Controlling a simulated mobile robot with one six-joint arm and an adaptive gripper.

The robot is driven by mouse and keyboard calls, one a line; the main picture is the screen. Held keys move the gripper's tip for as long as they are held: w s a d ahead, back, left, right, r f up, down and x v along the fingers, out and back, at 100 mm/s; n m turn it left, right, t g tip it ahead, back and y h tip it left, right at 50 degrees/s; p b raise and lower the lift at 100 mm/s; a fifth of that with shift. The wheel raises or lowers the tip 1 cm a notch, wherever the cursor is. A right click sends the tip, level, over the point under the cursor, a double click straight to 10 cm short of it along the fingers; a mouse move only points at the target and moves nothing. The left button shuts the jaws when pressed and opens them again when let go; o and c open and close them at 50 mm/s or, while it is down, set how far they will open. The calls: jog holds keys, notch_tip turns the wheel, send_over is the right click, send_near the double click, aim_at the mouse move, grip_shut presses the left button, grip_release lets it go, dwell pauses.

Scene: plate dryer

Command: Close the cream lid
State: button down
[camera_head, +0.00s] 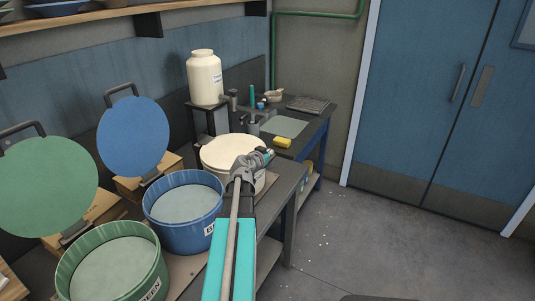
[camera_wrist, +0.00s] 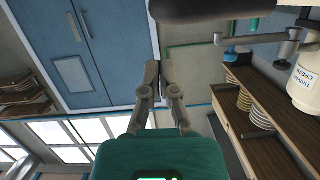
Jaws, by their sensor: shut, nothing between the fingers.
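The cream lid (camera_head: 225,150) lies about level over the white drum (camera_head: 212,172) on the bench in the head view. I cannot tell whether its rim is fully seated, as my arm covers its right side. My gripper (camera_wrist: 156,72) is shut and empty in the wrist view, its two fingers together. In the head view it is at the right edge of the lid, with its fingertips hard to make out. Contact with the lid cannot be told.
A blue tub (camera_head: 184,232) with its blue lid (camera_head: 133,137) raised and a green tub (camera_head: 112,275) with its green lid (camera_head: 46,187) raised stand left. Floor (camera_head: 370,245) at right is clear.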

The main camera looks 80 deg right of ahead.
jog(key=p+v, duration=0.2)
jog(key=v, duration=0.8)
jog(key=shift+s+r, duration=0.2)
jog(key=shift+s, duration=0.05)
jog(key=shift+r, duration=0.1)
dwell(0.4)
